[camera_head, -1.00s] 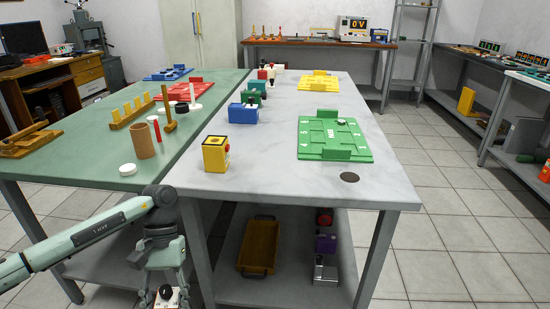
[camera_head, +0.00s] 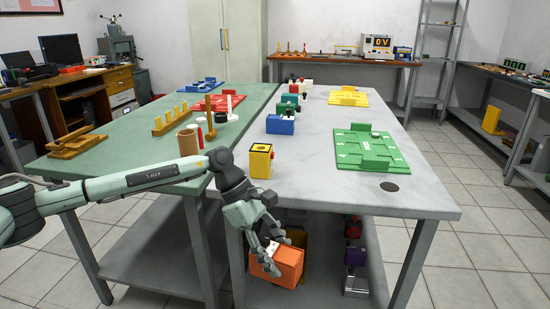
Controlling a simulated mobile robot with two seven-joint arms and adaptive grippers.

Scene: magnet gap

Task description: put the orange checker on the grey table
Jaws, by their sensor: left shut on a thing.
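The orange checker (camera_head: 289,266) is a box-like orange block with a pale patch on top. My left gripper (camera_head: 274,252) is shut on it from above, with the fingers pointing down. The checker hangs tilted in front of the grey table (camera_head: 325,189), and in the picture it is below the front edge of the tabletop. The gripper fingers hide part of its top. My right gripper is not in view.
A yellow box (camera_head: 260,161), a blue block (camera_head: 280,125) and a green board (camera_head: 368,149) stand on the grey table. Its front middle is clear, apart from a dark disc (camera_head: 389,186) at right. The green table (camera_head: 115,156) adjoins at left.

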